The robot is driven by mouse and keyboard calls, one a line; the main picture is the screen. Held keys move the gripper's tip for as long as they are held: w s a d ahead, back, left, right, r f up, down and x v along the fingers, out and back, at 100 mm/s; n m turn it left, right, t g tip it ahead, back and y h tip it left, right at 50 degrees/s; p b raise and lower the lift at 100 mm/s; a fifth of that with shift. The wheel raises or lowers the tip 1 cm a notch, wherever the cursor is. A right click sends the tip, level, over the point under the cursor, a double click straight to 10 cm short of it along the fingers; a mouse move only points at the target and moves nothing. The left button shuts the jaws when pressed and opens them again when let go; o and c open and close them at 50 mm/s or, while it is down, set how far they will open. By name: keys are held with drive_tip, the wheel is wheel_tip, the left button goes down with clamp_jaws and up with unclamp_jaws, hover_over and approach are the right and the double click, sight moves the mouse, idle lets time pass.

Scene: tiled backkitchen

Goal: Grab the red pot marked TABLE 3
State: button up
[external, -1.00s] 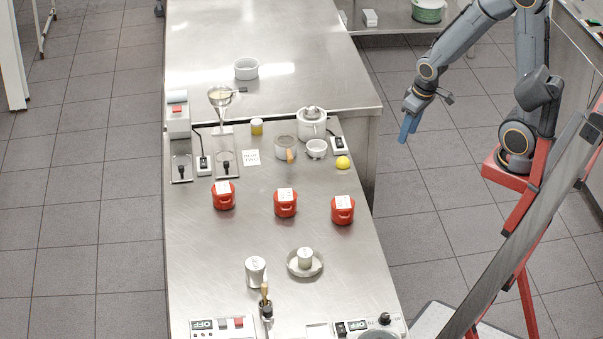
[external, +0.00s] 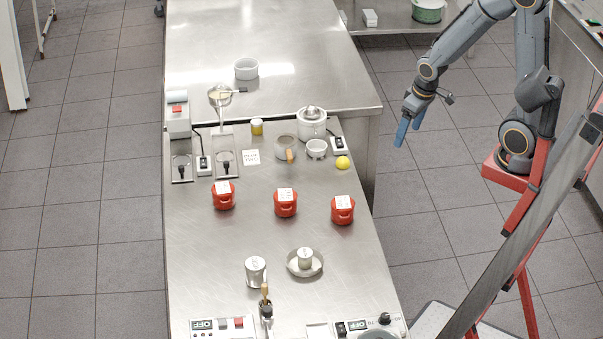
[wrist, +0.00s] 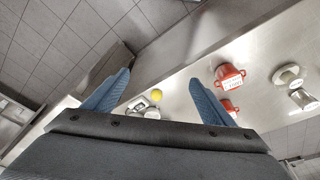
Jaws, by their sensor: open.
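Three red pots with white label cards on top stand in a row across the steel table: a left pot (external: 223,202), a middle pot (external: 286,210) and a right pot (external: 343,217). The card lettering is too small for me to tell which is TABLE 3. My gripper (external: 409,134) is open and empty, in the air off the table's right edge, apart from all the pots. The wrist view shows my gripper (wrist: 155,92) with its blue fingers spread. Beyond the right finger are one red pot (wrist: 230,83) and part of another (wrist: 228,106).
The steel between the pots is clear.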

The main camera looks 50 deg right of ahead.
drive_tip(key=n+g+b, duration=0.2)
drive_tip(key=n+b, duration=1.1)
drive_tip(key=n, duration=0.3)
hover_over(343, 202)
drive_tip(key=d, duration=0.1)
wheel_tip(343, 202, down, 9)
drive_tip(key=shift+f, duration=0.15)
drive_tip(key=shift+a+f+n+g, duration=0.1)
drive_tip(key=shift+a+n+g, duration=0.2)
drive_tip(key=shift+a+n, duration=0.1)
drive_tip(key=shift+s+a+f, duration=0.1)
drive_tip(key=shift+f, duration=0.4)
drive_tip(key=shift+f+p, duration=1.25)
drive_tip(key=shift+f, duration=2.05)
drive_tip(key=c, duration=1.4)
